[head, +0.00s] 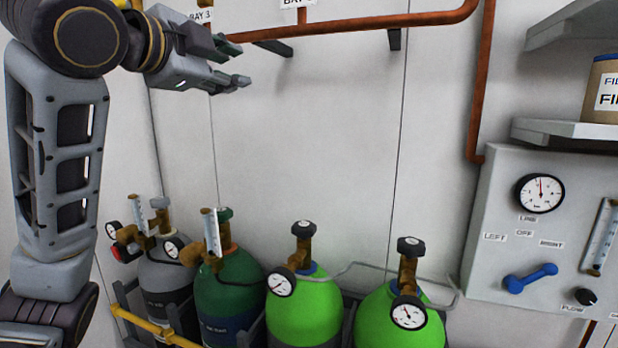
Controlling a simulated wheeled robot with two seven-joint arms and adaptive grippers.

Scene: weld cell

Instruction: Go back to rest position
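My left arm comes in from the left side of the head view, with the elbow bent at the top. My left gripper (240,65) is raised in front of the white wall, below the copper pipe, and points right. Its two fingers are apart and nothing shows between them. It is well above the gas cylinders and touches none of them. My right gripper and arm are not in view.
Grey (165,285), dark green (228,285) and two bright green cylinders (305,315) (375,318) stand in a rack below. A panel (500,200) with a gauge (539,193) and blue handle (530,278) is right. A shelf (570,130) holds a can (605,90).

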